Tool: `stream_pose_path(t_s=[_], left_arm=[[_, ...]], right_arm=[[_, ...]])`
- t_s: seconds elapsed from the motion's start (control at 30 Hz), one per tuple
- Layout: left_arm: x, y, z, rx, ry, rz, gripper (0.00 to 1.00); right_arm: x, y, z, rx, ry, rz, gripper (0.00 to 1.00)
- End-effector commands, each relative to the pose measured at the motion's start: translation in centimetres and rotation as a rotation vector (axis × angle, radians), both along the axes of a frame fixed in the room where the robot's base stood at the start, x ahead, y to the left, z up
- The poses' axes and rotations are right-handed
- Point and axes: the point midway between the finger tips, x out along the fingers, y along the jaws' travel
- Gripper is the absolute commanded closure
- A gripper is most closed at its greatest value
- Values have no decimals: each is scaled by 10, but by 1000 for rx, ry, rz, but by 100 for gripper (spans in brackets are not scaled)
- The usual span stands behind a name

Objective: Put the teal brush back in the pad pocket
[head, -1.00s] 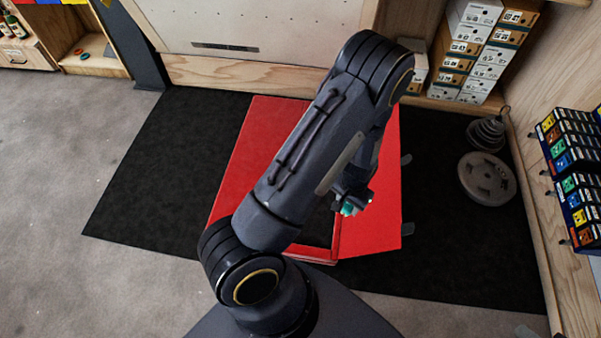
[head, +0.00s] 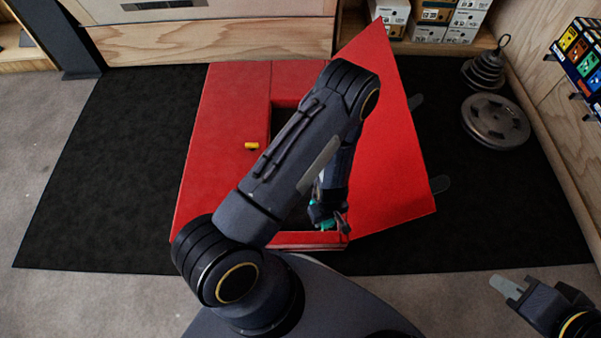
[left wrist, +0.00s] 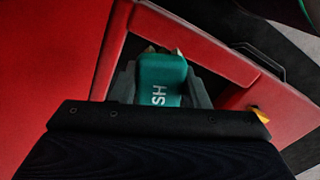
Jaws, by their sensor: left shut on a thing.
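The teal brush (left wrist: 160,78), with white lettering, is held between the two fingers of my left gripper (left wrist: 160,90) in the left wrist view. In the head view my left gripper (head: 328,212) is over the near end of the dark pocket opening in the red pad (head: 222,110), with bits of teal showing at it. My forearm hides much of the opening (head: 283,120). I cannot tell how deep the brush sits. The pad's red flap (head: 385,130) is folded out to the right. My right gripper (head: 508,288) is at the lower right, away from the pad; its jaw gap is unclear.
A small yellow piece (head: 251,146) sits on the pad left of the opening. The pad lies on a black mat (head: 110,170). Grey weight plates (head: 496,122) lie at the right, near boxes (head: 430,32) on a shelf. The mat's left side is clear.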

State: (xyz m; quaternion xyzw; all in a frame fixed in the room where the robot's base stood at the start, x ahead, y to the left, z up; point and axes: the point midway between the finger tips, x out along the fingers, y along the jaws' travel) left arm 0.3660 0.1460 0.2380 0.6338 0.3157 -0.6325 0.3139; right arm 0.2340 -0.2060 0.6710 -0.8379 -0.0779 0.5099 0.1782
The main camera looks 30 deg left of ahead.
Motion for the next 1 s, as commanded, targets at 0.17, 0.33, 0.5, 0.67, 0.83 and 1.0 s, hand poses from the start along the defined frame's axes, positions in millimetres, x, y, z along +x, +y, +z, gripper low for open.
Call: stream_pose_path(t_s=[0.17,0.33,0.5,0.67,0.83,1.0], left_arm=[[5,10,-19,1,-2,30,83],[28,42,-37,2,-3,31,83],[52,77,-57,2,-4,29,83],[65,96,-87,1,0,26,83],[73,106,-100,1,-1,24,83],[77,112,-109,0,0,25,83]], right_arm=[[0,0,-15,0,-1,0,81],[0,0,-30,0,-1,0,81],[0,0,-47,0,-1,0,81],[0,0,-64,0,0,0,81],[0,0,-70,0,0,0,81],[0,0,-76,0,0,0,81]])
